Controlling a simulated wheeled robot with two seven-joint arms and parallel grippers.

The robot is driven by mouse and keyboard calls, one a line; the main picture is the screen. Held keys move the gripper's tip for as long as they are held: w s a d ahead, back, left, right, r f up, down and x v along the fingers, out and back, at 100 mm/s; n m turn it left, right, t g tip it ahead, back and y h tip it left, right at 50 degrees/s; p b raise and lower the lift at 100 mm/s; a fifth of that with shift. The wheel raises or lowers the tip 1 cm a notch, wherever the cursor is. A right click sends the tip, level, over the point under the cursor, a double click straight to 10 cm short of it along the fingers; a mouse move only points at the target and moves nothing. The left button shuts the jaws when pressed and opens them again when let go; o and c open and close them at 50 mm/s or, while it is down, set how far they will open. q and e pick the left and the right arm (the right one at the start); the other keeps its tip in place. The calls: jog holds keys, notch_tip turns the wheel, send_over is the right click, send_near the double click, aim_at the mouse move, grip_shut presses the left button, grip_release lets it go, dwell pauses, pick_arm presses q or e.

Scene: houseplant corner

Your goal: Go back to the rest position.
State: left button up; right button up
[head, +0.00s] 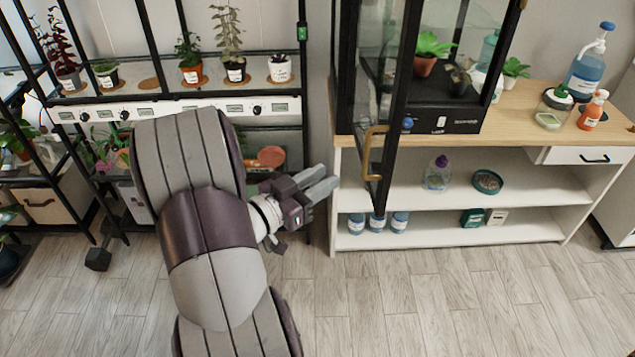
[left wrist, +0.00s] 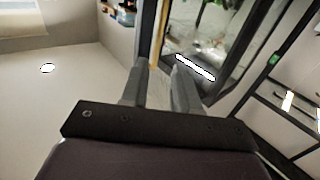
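My left gripper (head: 326,181) is at the end of my left arm, in front of the left end of the wooden cabinet in the head view. Its two grey fingers are apart with nothing between them, which the left wrist view (left wrist: 159,68) also shows. The glass case door (head: 388,100) with its gold handle (head: 372,150) stands swung open just right of the fingers. The fingers look clear of it, though the exact gap is hard to tell. My right gripper is in neither view.
The glass case (head: 440,125) with potted plants stands on the wooden cabinet top (head: 530,115). A pump bottle (head: 585,70) and an orange bottle (head: 592,110) stand at the right. A black plant rack (head: 303,90) rises behind my left arm. Floor (head: 430,300) in front is clear.

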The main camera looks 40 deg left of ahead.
pick_arm(q)
jog(key=shift+s, duration=0.3)
